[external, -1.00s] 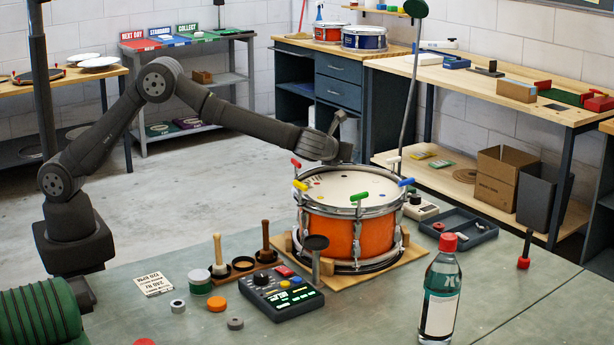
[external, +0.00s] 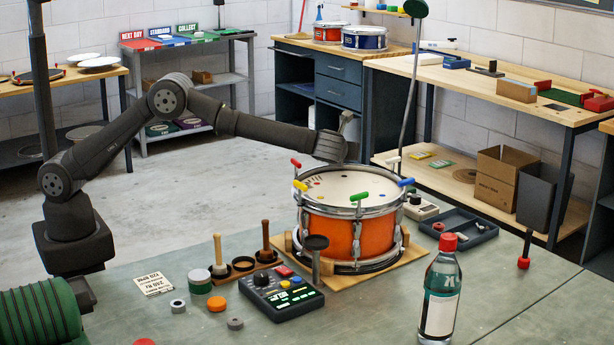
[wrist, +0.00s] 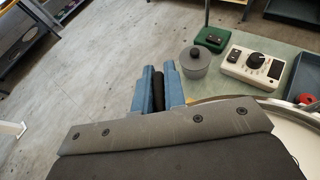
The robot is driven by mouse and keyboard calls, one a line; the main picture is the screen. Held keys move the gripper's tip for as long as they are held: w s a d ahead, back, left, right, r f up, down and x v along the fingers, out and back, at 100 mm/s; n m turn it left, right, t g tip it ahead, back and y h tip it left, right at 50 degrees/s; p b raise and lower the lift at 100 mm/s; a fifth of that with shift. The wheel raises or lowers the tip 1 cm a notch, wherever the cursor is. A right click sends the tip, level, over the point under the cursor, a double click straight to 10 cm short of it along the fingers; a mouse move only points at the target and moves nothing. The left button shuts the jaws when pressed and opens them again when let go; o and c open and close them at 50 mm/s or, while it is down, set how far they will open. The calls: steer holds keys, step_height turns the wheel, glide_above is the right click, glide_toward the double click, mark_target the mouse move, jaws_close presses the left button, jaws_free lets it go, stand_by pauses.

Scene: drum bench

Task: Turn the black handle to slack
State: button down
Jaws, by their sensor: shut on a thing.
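An orange snare drum (external: 338,235) stands on a wooden board on the bench. Coloured T-handles stand around its rim: red (external: 296,163), yellow (external: 300,186), green (external: 359,197), blue (external: 406,182) and white (external: 393,163). My gripper is at the far side of the drum; its fingers are hidden in the external view. In the wrist view my gripper (wrist: 158,88) has its blue fingers closed on the black handle (wrist: 158,96). The drum's pale head and rim (wrist: 288,118) show at the right there. The black handle cannot be made out in the external view.
A grey lidded pot (wrist: 195,61), a white dial box (wrist: 252,68) and a dark tray (external: 458,226) lie beyond the drum. A clear bottle (external: 440,295), a control box (external: 281,291) and two mallets stand in front. A tall lamp pole (external: 411,90) rises behind.

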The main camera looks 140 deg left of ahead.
steer(key=shift+s+d+n+g+h, duration=0.15)
steer(key=shift+n+g+h, duration=1.05)
steer(key=shift+n+h, duration=0.35)
steer(key=shift+s+d+n+g+h, duration=0.1)
steer(key=shift+n+g+h, duration=0.55)
steer(key=shift+n, duration=0.2)
steer(key=c, duration=1.5)
jaws_free()
steer(key=shift+m+t+y, duration=0.65)
steer(key=shift+m+y, duration=0.05)
steer(key=shift+m, duration=0.1)
